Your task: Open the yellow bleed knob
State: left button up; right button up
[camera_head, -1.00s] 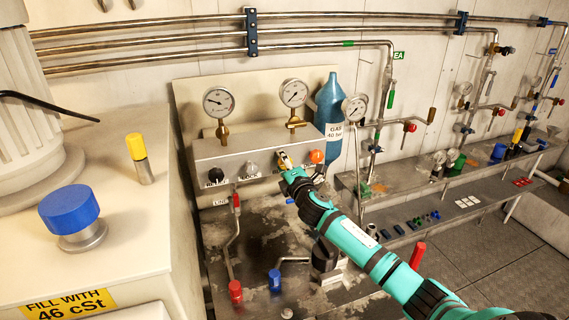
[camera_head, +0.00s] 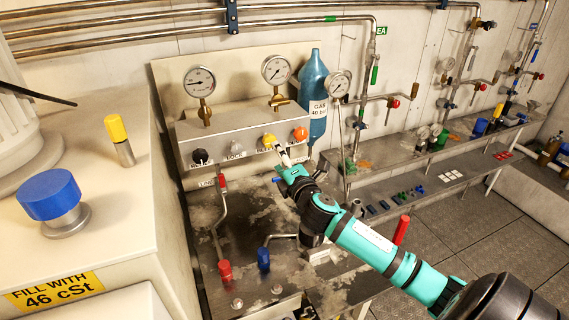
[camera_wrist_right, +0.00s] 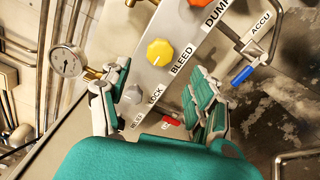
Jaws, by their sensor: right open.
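The yellow bleed knob (camera_head: 268,140) sits on the front of the metal manifold box, between the grey LOCK knob (camera_head: 236,149) and the orange DUMP knob (camera_head: 300,133). In the right wrist view the yellow knob (camera_wrist_right: 159,52) shows whole above its BLEED label, with a small white mark on its face. My right gripper (camera_head: 283,154) is just below and right of the knob in the head view. In the wrist view its two fingers (camera_wrist_right: 157,98) are spread wide, with nothing between them, and the knob appears beyond their tips, apart from them. My left gripper is not in view.
A black knob (camera_head: 200,156) is at the box's left end. Gauges (camera_head: 276,70) stand on top, with a blue gas bottle (camera_head: 314,90) behind. Below are a red-handled valve (camera_head: 222,182) and a blue-handled one (camera_head: 264,258). A white cabinet (camera_head: 100,215) stands at left.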

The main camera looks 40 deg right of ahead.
jog(key=shift+v, duration=1.35)
jog(key=shift+f, duration=0.15)
jog(key=s+a+f+m+g, duration=0.4)
jog(key=s+f+m, duration=0.1)
jog(key=s+f, duration=0.25)
jog(key=s+a+f+m+g, duration=0.3)
jog(key=s+a+f+m, duration=0.25)
jog(key=f, duration=0.25)
jog(key=s+a+f+m+g+y, duration=0.25)
jog(key=s+a+g, duration=0.2)
jog(key=s, duration=0.55)
jog(key=s+a+f+m+g+y, duration=0.2)
jog(key=s+a+f+m+g, duration=0.15)
jog(key=s+a, duration=0.4)
jog(key=s+d+f+b, duration=0.1)
jog(key=s+f, duration=0.1)
jog(key=f, duration=1.3)
jog(key=s+d+f+b, duration=0.1)
jog(key=s+f+b, duration=0.1)
jog(key=f, duration=1.3)
jog(key=s+d+f+g+b, duration=0.1)
jog(key=s+d+f, duration=0.2)
jog(key=s+f, duration=1.2)
jog(key=shift+s+f+g, duration=0.25)
jog(key=shift+f+g, duration=0.05)
